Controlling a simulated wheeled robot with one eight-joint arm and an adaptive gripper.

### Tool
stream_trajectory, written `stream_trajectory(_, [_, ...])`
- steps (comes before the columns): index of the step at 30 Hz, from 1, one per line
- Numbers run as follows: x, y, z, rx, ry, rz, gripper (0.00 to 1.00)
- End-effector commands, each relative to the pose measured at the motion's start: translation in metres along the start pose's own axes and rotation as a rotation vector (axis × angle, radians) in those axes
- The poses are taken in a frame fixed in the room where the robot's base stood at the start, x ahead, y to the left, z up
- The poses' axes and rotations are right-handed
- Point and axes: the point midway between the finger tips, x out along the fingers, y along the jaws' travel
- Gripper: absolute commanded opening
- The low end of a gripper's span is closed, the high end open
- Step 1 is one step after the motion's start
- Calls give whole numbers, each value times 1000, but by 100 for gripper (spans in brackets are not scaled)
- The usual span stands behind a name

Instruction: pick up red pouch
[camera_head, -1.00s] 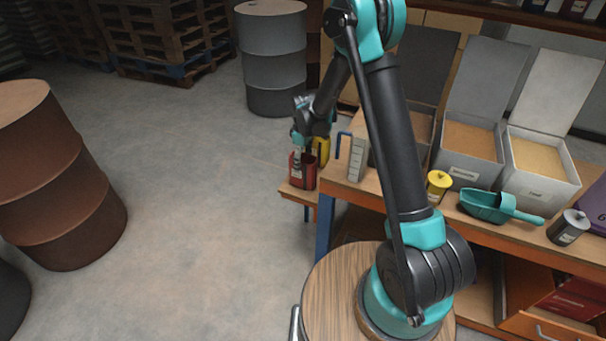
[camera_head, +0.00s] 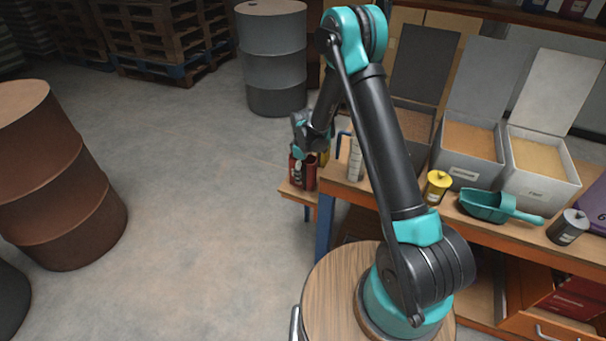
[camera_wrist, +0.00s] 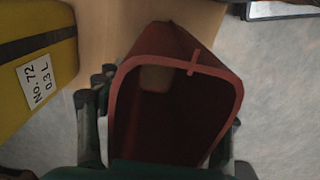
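The red pouch (camera_wrist: 171,115) has an open top and fills the middle of the wrist view, its dark inside facing the camera. In the head view the pouch (camera_head: 309,174) stands on a low wooden shelf at the left end of the bench. My gripper (camera_wrist: 160,145) is open, with one finger on each side of the pouch. The fingers are very close to its sides; whether they touch is unclear. In the head view my gripper (camera_head: 299,152) reaches down to the pouch and partly covers it.
A yellow container labelled "No. 72 0.3 L" (camera_wrist: 38,70) stands close to the left of the pouch in the wrist view. A pale upright measure (camera_head: 356,160) is on the bench to the right. Open floor lies left of the shelf.

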Motion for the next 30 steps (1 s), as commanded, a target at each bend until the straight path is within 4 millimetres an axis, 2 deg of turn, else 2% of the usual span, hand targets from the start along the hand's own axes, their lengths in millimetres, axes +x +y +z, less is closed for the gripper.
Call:
stream_trajectory(1, [0,0,0,0,0,0,57])
stream_trajectory(6, [0,0,0,0,0,0,36])
stream_trajectory(15, [-1,0,0,0,0,0,36])
stream_trajectory(20, [-8,0,0,0,0,0,36])
stream_trajectory(26, [-36,0,0,0,0,0,36])
stream_trajectory(30, [-73,0,0,0,0,0,36])
